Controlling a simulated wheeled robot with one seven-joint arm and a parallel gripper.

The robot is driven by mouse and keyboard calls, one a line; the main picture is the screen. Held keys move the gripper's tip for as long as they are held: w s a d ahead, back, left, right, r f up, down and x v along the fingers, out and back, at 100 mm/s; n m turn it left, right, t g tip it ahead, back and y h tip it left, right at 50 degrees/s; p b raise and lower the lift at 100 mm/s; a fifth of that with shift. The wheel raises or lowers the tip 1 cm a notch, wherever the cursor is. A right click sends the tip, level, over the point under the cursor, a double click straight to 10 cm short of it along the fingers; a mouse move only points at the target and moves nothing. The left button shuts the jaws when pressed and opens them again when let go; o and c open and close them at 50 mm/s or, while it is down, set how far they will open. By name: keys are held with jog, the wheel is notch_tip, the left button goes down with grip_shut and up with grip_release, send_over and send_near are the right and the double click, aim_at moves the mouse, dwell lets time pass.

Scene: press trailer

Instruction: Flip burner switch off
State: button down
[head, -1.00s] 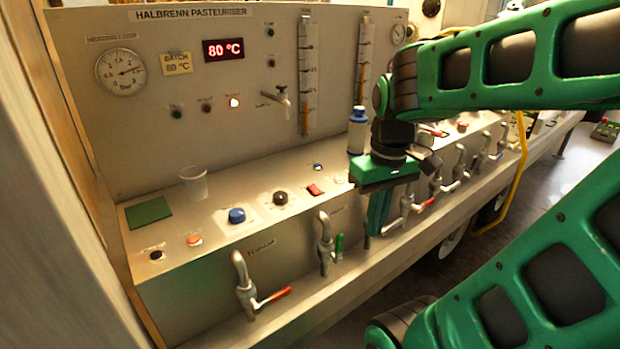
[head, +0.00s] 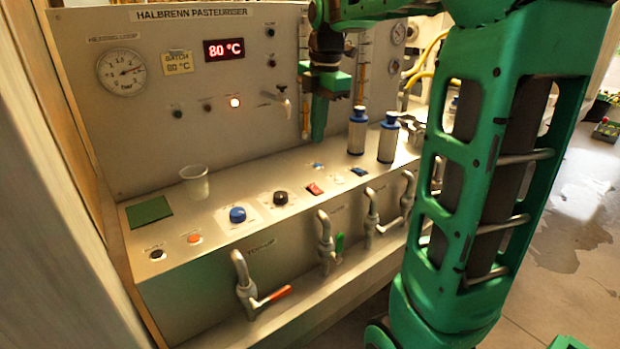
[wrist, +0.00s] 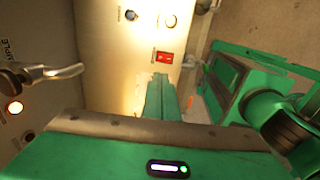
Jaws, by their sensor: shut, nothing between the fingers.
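A red rocker switch (head: 315,189) sits on the sloped control shelf, right of the black knob. It also shows in the wrist view (wrist: 165,57), just beyond the fingertips. Its label is too small to read, so I cannot tell whether it is the burner switch, or which way it is tipped. My gripper (head: 318,138) points down above the shelf, at the back, over the area of the red switch. In the wrist view its green fingers (wrist: 161,82) are together and empty, apart from the switch.
A blue knob (head: 237,215), black knob (head: 280,198) and clear cup (head: 195,182) are on the shelf to the left. Two blue-capped bottles (head: 357,131) stand to the right. A tap (head: 279,98) sticks out of the panel. Valves (head: 325,240) line the front.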

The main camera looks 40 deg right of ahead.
aim_at(311, 186)
jog(key=shift+f, duration=0.1)
jog(key=f, duration=0.4)
jog(key=w+f, duration=0.1)
jog(key=f, duration=0.8)
jog(key=shift+w+f, duration=0.3)
jog(key=shift+f, duration=0.1)
jog(key=shift+a, duration=0.1)
